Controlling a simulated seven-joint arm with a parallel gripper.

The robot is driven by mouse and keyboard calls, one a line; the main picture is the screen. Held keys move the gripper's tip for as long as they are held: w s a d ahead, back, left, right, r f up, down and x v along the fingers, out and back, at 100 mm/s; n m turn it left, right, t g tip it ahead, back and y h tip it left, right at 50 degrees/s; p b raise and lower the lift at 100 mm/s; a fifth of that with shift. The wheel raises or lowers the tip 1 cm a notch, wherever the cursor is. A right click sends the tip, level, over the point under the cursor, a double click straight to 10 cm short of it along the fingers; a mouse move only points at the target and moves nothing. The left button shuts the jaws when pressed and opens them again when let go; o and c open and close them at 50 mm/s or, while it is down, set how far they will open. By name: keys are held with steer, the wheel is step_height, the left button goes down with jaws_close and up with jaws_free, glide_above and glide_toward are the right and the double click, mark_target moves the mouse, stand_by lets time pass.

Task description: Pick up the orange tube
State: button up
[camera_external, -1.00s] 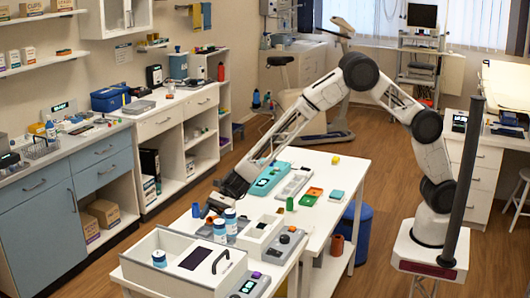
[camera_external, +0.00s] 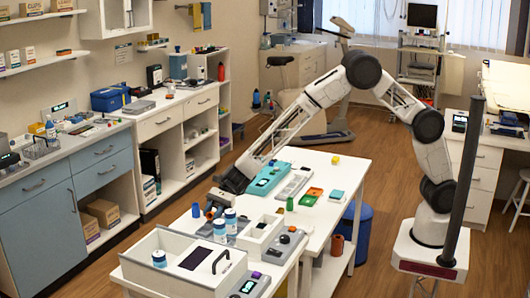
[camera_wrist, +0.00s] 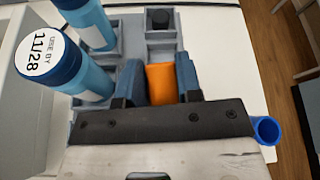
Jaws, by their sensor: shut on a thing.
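The orange tube (camera_wrist: 160,83) is between the two fingers of my gripper (camera_wrist: 159,82) in the wrist view. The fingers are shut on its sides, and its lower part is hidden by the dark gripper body. In the external view my gripper (camera_external: 213,207) is above the near left end of the white table, by the blue-and-white bottles. The tube is too small and covered there to make out clearly.
Blue bottles with white lids (camera_wrist: 88,72) stand close left of my gripper in a grey rack (camera_wrist: 162,45). A blue tube (camera_wrist: 265,130) is at right.

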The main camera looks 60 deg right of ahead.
step_height(320, 180, up, 8)
steer(key=shift+r, duration=0.15)
stand_by(0.3)
